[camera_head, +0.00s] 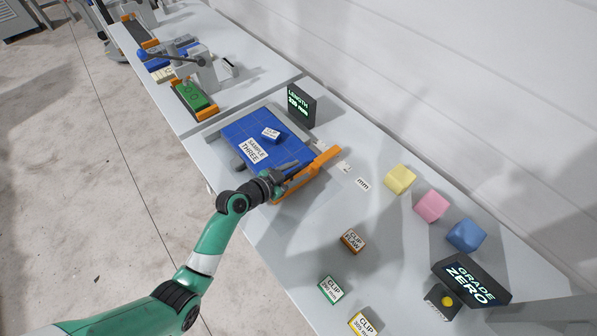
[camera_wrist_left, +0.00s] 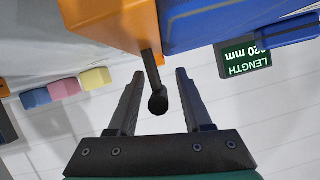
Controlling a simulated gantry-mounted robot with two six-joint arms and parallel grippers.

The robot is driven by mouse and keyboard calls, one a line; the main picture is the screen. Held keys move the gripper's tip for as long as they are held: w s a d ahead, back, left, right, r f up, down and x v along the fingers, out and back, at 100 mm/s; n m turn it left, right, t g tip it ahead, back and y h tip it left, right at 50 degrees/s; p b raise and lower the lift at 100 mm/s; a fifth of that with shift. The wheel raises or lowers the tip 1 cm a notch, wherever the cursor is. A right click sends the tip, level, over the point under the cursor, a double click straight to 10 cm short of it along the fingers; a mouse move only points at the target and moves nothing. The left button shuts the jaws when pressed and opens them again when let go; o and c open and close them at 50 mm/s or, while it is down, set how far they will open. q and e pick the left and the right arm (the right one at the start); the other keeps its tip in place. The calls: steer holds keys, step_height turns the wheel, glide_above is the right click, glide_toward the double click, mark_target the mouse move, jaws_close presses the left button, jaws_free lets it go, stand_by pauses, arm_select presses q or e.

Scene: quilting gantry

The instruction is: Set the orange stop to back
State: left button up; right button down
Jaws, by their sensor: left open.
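The orange stop (camera_head: 325,160) is a long bar across the near end of the blue panel (camera_head: 240,133) labelled "SAMPLE THREE". In the left wrist view the orange stop (camera_wrist_left: 110,22) is at the top, with a dark lever and round black knob (camera_wrist_left: 157,104) extending from it. My left gripper (camera_head: 290,171) is at the stop, partly covering it. In the wrist view my left gripper (camera_wrist_left: 158,76) is open, with the knob between its fingers and gaps on both sides. My right gripper is in neither view.
A black "LENGTH" display (camera_head: 300,106) stands behind the panel. A small white clip (camera_head: 271,134) lies on the panel. Yellow (camera_head: 400,179), pink (camera_head: 432,206) and blue (camera_head: 467,235) blocks line the bench's wall side. Labelled clips (camera_head: 330,290) and a "GRADE ZERO" display (camera_head: 470,280) are nearer.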

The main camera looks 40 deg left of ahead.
arm_select(q)
steer(key=shift+w+f, duration=0.15)
steer(key=shift+w, duration=0.25)
jaws_close()
steer(key=shift+d, duration=0.1)
stand_by(1.1)
